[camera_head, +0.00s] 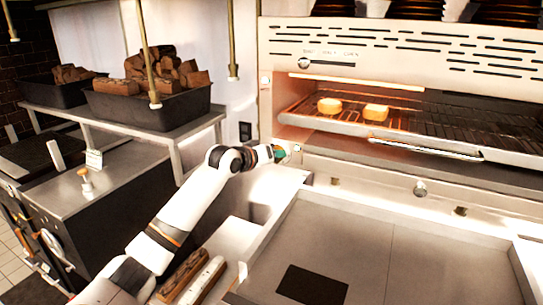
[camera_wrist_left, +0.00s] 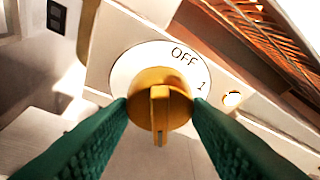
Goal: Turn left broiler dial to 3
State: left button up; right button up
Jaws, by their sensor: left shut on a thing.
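The broiler (camera_head: 410,157) stands at the back right, with a glowing open rack. The left broiler dial (camera_wrist_left: 160,82) is a brass knob with a raised bar, on a round white plate (camera_wrist_left: 125,72). The plate reads OFF at the upper right and 1 further right; other marks are hidden. The bar stands upright in the wrist view; I cannot tell which mark it points to. My left gripper (camera_head: 282,154) is at the broiler's left front corner, its green fingers (camera_wrist_left: 160,115) shut on the dial from both sides. My right gripper is out of view.
Two yellowish food pieces (camera_head: 329,106) sit on the broiler rack. A flat griddle (camera_head: 420,255) with raised edges lies in front. Dark trays of split logs (camera_head: 150,110) stand on a shelf at left. A lit indicator (camera_wrist_left: 232,99) is beside the dial.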

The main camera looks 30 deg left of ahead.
pick_arm(q)
jog(key=shift+f, duration=0.2)
jog(key=o, duration=1)
jog(key=shift+r, duration=0.1)
jog(key=b+v, duration=0.4)
jog(key=v, duration=0.8)
jog(key=shift+w, duration=0.1)
